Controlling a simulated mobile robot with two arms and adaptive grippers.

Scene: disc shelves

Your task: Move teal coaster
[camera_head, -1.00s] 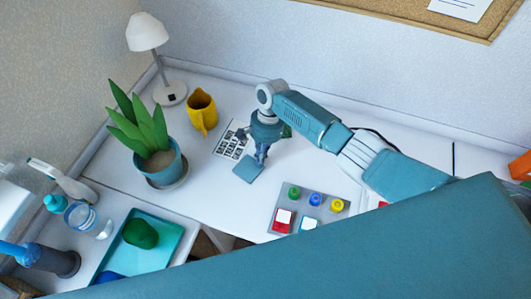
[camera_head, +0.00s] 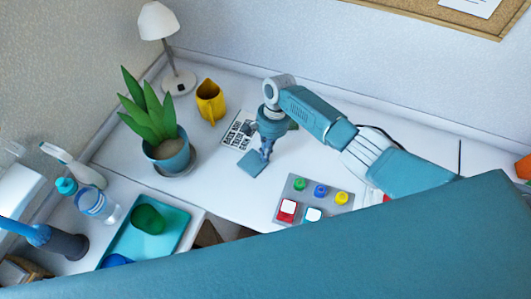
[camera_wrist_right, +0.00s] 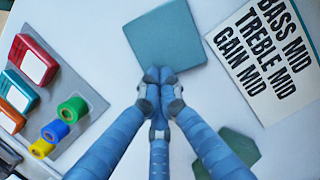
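The teal coaster (camera_head: 252,163) is a flat square at the middle of the white desk, and it also shows at the top of the right wrist view (camera_wrist_right: 165,35). My right gripper (camera_head: 266,153) reaches down over its near-paper edge. In the right wrist view its blue fingers (camera_wrist_right: 159,76) come together at the coaster's edge and look shut on it. How far the coaster stands off the desk I cannot tell. I cannot make out my left gripper.
A printed sheet (camera_head: 238,131) lies beside the coaster. A button panel (camera_head: 327,197) stands to the right. A yellow mug (camera_head: 210,101), potted plant (camera_head: 170,153) and lamp (camera_head: 180,82) stand to the left. A teal tray (camera_head: 126,238) with a green cup (camera_head: 148,219) is at lower left.

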